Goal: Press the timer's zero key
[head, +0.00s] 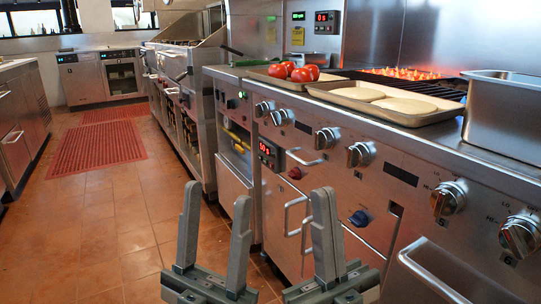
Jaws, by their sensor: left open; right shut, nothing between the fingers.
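A small dark panel with red digits (269,153) is set in the steel front of the cooking line, in the middle of the view. Another dark unit with red digits (326,22) is on the back wall above the counter. I cannot tell which of them is the timer, and single keys are too small to make out. My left gripper (217,191) is open and empty, fingers pointing up, over the floor left of the front panel. My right gripper (323,190) is shut and empty, appearing in front of the oven handles. Neither gripper visibly touches a panel.
Several control knobs (361,154) and bar handles (296,216) stick out of the steel front. On the counter are a tray with tomatoes (292,72), a tray with pale rounds (351,101), a glowing grill (400,73) and a steel pan (505,108).

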